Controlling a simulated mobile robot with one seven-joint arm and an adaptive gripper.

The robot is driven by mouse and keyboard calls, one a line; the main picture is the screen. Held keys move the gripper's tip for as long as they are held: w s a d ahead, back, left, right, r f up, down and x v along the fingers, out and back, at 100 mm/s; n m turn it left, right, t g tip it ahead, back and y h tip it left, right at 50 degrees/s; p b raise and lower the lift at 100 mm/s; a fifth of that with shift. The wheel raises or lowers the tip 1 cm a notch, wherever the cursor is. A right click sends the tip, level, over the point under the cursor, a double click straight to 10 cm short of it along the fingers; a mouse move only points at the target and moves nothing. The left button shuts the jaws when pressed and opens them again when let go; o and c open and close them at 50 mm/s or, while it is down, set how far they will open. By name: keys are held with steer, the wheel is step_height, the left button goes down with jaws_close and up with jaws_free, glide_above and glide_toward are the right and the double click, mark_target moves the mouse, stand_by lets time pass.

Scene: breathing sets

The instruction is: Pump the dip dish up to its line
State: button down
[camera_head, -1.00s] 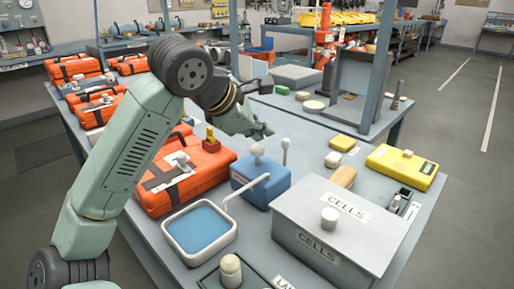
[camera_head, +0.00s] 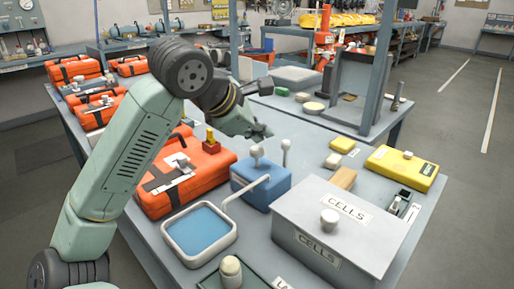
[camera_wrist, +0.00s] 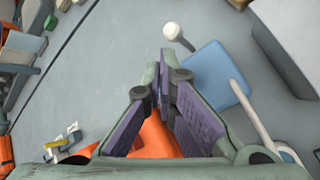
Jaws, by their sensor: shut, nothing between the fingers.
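The dip dish (camera_head: 166,243) is a square tray with a pale rim at the front of the bench. Blue liquid lies in it; I cannot make out a line. The blue pump (camera_head: 277,193) stands just right of it, with a pale bent spout (camera_head: 245,190) reaching toward the dish. Two pale knobs on stems rise at the pump, a left one (camera_head: 257,151) and a right one (camera_head: 286,145). My gripper (camera_head: 266,132) is shut and empty, above and behind the pump. In the wrist view the shut fingers (camera_wrist: 168,72) are left of the pump (camera_wrist: 213,72), apart from it.
An orange case (camera_head: 190,185) lies left of the pump. A large grey CELLS box (camera_head: 345,235) stands close on its right. A pale bottle (camera_head: 231,270) is at the front edge. A yellow case (camera_head: 402,172) lies at right. Clear bench lies behind the pump.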

mark_target(259, 150)
steer(key=shift+f, duration=0.15)
steer(key=shift+f+b, duration=0.35)
steer(key=shift+b, duration=0.2)
steer(key=shift+f+b, duration=0.95)
steer(key=shift+f, duration=0.05)
stand_by(0.7)
steer(key=shift+r, duration=0.15)
steer(key=shift+r+p, duration=0.9)
steer(key=shift+r, duration=0.4)
steer(key=shift+r+p, duration=1.65)
steer(key=shift+r, duration=0.9)
